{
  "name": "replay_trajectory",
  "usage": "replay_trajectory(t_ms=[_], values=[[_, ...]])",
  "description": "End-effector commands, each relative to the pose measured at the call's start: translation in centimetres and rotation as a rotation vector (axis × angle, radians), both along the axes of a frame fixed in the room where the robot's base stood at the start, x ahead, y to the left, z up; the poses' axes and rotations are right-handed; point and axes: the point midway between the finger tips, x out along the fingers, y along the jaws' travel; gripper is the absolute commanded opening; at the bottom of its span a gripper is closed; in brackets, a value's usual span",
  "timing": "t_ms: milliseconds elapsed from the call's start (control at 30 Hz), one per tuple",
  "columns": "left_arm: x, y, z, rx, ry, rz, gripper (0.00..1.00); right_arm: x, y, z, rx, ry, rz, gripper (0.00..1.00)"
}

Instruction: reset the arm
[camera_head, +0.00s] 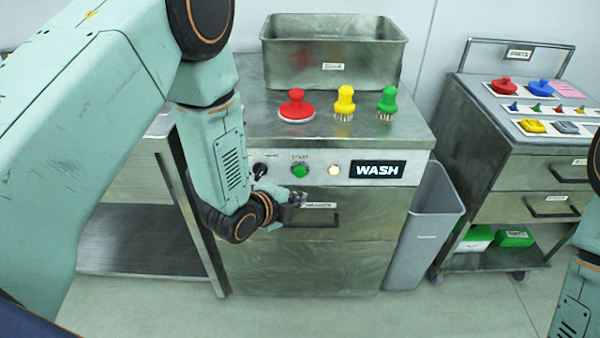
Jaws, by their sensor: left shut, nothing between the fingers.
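My left arm comes in from the left and bends down in front of the metal wash cabinet (300,262). My left gripper (300,199) is small in the view, shut and empty. It is in front of the left part of the upper drawer, close to the drawer's dark handle (325,221). I cannot tell whether it touches the handle or the drawer front. The drawer looks closed. Part of my right arm shows at the right edge; its gripper is out of view.
On the cabinet top stand a metal bin (333,80), a red scrubber (296,105), a yellow brush (344,101) and a green brush (387,101). A grey waste bin (424,230) and a tool cart (500,140) stand right. A metal table (130,238) stands left.

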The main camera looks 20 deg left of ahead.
Motion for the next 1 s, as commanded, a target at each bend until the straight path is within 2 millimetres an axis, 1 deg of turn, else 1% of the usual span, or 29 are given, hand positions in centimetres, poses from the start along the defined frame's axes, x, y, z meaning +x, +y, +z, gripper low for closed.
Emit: replay_trajectory(t_ms=[567,667,733,800,867,933,1000], values=[[0.0,0.0,0.0,-0.003,0.001,0.002,0.0,0.0,0.0,0.0,0.0,0.0,0.0,0.52],[0.0,0.0,-0.1,-0.044,0.019,0.031,0.0,0.0,0.0,0.0,0.0,0.0,0.0,0.52],[-0.2,0.2,-0.4,-0.111,0.057,0.086,0.0,0.0,0.0,0.0,0.0,0.0,0.0,0.52],[-0.9,0.5,-1.0,-0.205,0.121,0.175,0.0,0.0,0.0,0.0,0.0,0.0,0.0,0.52],[-2.1,1.0,-1.9,-0.291,0.194,0.273,0.0,0.0,0.0,0.0,0.0,0.0,0.0,0.52],[-3.9,1.7,-3.1,-0.39,0.283,0.398,0.0,0.0,0.0,0.0,0.0,0.0,0.0,0.52],[-6.3,2.3,-4.6,-0.481,0.379,0.537,0.0,0.0,0.0,0.0,0.0,0.0,0.0,0.52]])
